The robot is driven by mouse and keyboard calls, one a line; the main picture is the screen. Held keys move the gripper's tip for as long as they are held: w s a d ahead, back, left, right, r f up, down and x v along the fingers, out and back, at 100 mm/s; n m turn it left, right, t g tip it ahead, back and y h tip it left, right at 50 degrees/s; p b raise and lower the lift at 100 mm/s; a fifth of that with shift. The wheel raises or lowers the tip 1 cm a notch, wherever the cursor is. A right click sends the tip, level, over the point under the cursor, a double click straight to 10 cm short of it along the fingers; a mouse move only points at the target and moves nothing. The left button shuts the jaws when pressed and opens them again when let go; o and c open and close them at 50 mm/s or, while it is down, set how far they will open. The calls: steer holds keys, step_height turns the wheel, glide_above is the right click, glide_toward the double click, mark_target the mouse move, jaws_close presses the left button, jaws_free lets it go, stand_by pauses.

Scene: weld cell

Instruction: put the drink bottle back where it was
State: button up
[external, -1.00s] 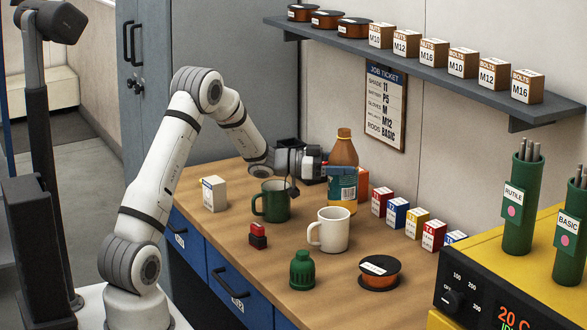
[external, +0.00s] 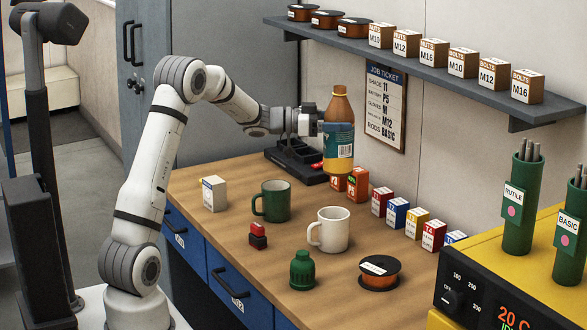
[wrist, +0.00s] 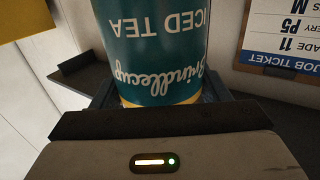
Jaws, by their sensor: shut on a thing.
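The drink bottle (external: 339,139) is brown with a teal and yellow label, upright in the air above the back of the workbench. My gripper (external: 322,128) is shut on its side. In the wrist view the bottle (wrist: 155,60) fills the top middle, its label reading "ICED TEA" upside down, and the gripper's jaws (wrist: 100,98) show only in part around it. The bottle is clear of the bench top (external: 300,205).
A black tray-like stand (external: 290,160) and orange-red boxes (external: 357,184) sit below the bottle. A green mug (external: 275,201), a white mug (external: 333,229) and a wire spool (external: 380,272) stand nearer. A shelf (external: 430,75) with boxes hangs above right.

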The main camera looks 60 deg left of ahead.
steer(key=s+a+n+t+y+b, duration=0.1)
steer(key=s+a+n+y+b, duration=0.35)
steer(key=a, duration=1.25)
steer(key=s+a+n+t+y+b, duration=0.1)
steer(key=s+a+n+y, duration=0.55)
steer(key=a, duration=1.05)
step_height(320, 180, down, 15)
steer(key=w+m+y, duration=0.1)
steer(key=m, duration=0.1)
steer(key=shift+w+m+y+p, duration=0.2)
steer(key=shift+m+y+p, duration=0.1)
steer(key=shift+p, duration=0.05)
steer(key=shift+d, duration=0.1)
steer(key=shift+f, duration=0.1)
steer(key=o, duration=1.3)
